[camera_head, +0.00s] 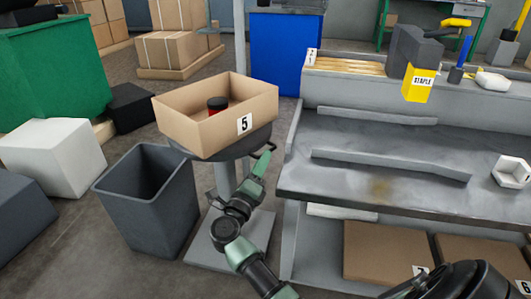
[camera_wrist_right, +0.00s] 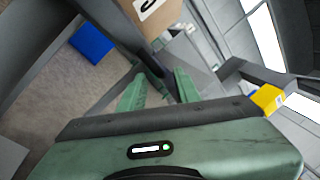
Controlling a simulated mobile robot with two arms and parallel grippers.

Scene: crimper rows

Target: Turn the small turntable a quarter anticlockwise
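The small turntable (camera_head: 262,138) is a dark grey round plate on a grey post. It carries an open cardboard box (camera_head: 200,135) labelled 5, with a dark-topped red item (camera_head: 217,104) inside. A dark handle (camera_head: 268,150) juts from the turntable's right side. My right gripper (camera_head: 262,165) is just below the handle, with its green fingers pointing up towards it. In the right wrist view its fingers (camera_wrist_right: 157,82) are spread, and dark turntable parts show between and beyond them. I cannot tell whether they touch the handle. My left gripper is not in view.
A grey bin (camera_head: 150,205) stands left of the post. A metal workbench (camera_head: 390,155) is close on the right, with cardboard boxes on its lower shelf. A white block (camera_head: 50,158) and a green cabinet (camera_head: 55,70) stand at the left.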

